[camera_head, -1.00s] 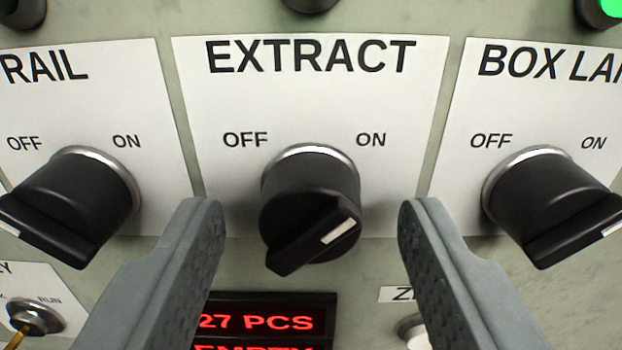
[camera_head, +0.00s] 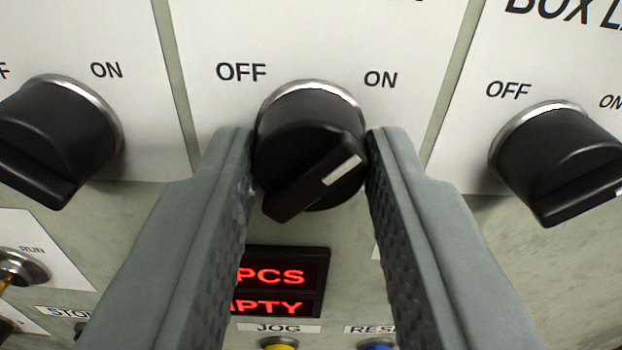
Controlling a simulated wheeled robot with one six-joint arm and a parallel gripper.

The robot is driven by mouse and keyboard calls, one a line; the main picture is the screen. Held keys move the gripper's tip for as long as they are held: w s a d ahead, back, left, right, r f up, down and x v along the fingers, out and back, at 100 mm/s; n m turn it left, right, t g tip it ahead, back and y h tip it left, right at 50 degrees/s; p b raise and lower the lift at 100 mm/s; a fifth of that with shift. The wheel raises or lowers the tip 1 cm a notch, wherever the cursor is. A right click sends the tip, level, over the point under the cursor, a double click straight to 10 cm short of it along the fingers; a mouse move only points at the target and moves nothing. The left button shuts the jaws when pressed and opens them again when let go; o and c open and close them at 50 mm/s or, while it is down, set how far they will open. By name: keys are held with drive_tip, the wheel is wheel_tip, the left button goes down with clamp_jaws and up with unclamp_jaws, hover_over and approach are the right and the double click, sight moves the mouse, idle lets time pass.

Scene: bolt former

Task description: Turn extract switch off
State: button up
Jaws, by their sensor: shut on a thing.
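The extract switch (camera_head: 308,150) is a black rotary knob with a silver collar, in the middle of the view. Its white mark lies toward the upper right, on the side of the ON label (camera_head: 380,79). The OFF label (camera_head: 241,72) is at its upper left. My gripper (camera_head: 310,150) has one grey finger on each side of the knob and is shut on it. The ridge of the knob slants from lower left to upper right. The EXTRACT title is cut off by the top edge.
A similar black knob (camera_head: 55,140) stands at the left and the box knob (camera_head: 560,160) at the right. Below are a red-lettered display (camera_head: 280,283), a yellow JOG button (camera_head: 279,344), a blue button (camera_head: 377,345) and a key switch (camera_head: 20,268).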

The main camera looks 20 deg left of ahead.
drive_tip(key=n, duration=0.4)
drive_tip(key=shift+n, duration=0.3)
drive_tip(key=n, duration=0.4)
drive_tip(key=shift+n, duration=0.3)
drive_tip(key=n, duration=0.4)
drive_tip(key=shift+n, duration=2)
drive_tip(key=o, duration=1)
drive_tip(key=v, duration=1.7)
drive_tip(key=shift+s, duration=0.2)
